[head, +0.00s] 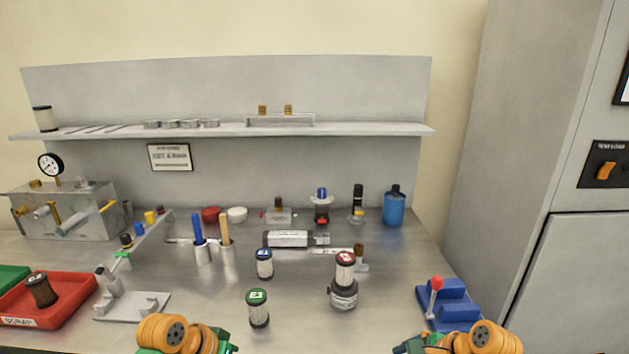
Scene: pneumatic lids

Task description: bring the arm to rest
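My two arms show only as orange and green links at the bottom edge, the left one left of centre and the right one at the lower right. The fingers of both grippers are outside the picture. A jar with a green lid (258,308) stands near the front of the bench, close to my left arm. A jar with a dark blue lid (264,264) stands behind it. A jar with a red lid (345,271) sits upright on a metal canister-like base (343,294).
A red tray (62,316) holding a dark filter (41,290) lies at left. A blue fixture with a red-knobbed lever (449,301) stands at right, near my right arm. A metal cylinder (287,239) and blue bottle (394,207) are further back. A shelf (350,130) crosses above.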

